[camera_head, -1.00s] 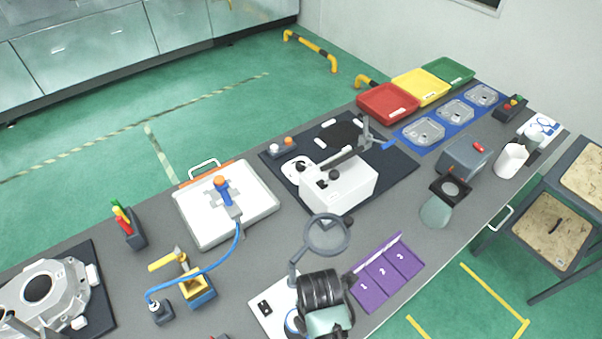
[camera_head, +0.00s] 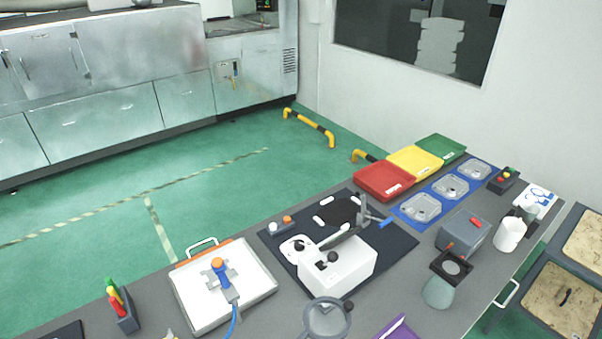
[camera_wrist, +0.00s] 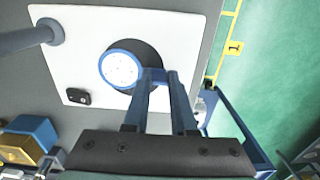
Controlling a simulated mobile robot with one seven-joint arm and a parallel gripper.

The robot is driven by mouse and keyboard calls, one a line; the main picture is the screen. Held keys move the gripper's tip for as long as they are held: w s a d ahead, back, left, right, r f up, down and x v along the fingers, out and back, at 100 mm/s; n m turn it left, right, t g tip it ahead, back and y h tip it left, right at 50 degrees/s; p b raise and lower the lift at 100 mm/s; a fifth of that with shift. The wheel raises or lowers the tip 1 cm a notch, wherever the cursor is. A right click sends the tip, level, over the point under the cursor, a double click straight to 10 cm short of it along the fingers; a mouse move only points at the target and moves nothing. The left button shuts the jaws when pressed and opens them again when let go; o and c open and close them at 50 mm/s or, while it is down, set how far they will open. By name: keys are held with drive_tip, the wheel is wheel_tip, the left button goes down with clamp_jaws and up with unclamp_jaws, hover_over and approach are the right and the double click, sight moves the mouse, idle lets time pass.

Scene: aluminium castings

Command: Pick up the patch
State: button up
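In the wrist view a round white disc with a blue rim (camera_wrist: 121,68) shows over a white board, just left of my fingertips. A dark round area shows beside and partly behind it. No label shows which thing is the patch; the disc may be it. My gripper (camera_wrist: 164,76) points at the board, its two fingers a small gap apart. A blue piece by the disc's rim meets or overlaps the left fingertip; I cannot tell whether it is held between the fingers. In the head view my gripper and the disc are out of frame.
The white board (camera_wrist: 185,25) carries a post (camera_wrist: 45,33) and a small black switch (camera_wrist: 75,97). A blue and yellow block (camera_wrist: 30,135) stands at lower left. In the head view a magnifier (camera_head: 326,318) stands near the bottom edge, with a white device (camera_head: 340,268) behind it.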

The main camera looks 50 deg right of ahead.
clamp_jaws()
drive_tip(key=shift+r, duration=0.15)
